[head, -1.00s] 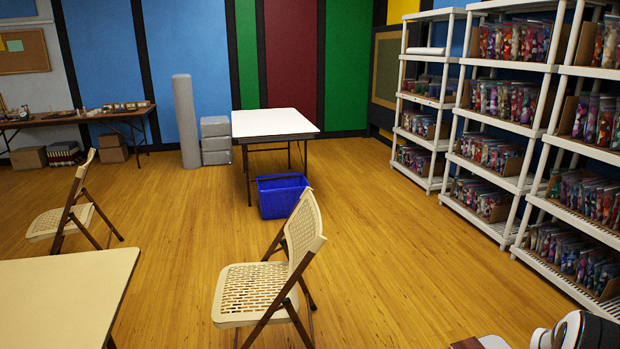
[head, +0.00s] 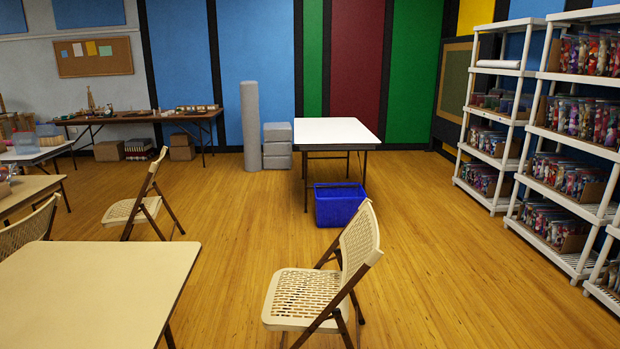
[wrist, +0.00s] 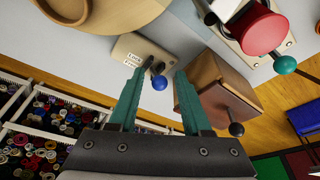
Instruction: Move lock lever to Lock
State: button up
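In the wrist view a beige plate (wrist: 133,47) with two small printed labels lies on a pale surface. I cannot read the labels clearly. A lever with a blue ball knob (wrist: 159,82) comes out of this plate. My gripper (wrist: 161,72) has two green fingers, spread apart, with the blue knob showing between them in the picture. I cannot tell whether either finger touches the lever. The head view shows neither the plate nor my gripper.
Beside the plate in the wrist view are a brown box (wrist: 205,85) with a dark knob (wrist: 236,129), a red round part (wrist: 257,32) near a green knob (wrist: 285,65), and a wooden bowl (wrist: 125,22). The head view shows a folding chair (head: 300,294) and blue bin (head: 340,208).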

notch_tip(320, 180, up, 8)
jog(key=shift+f, duration=0.2)
dwell(0.3)
jog(key=shift+c, duration=0.2)
dwell(1.8)
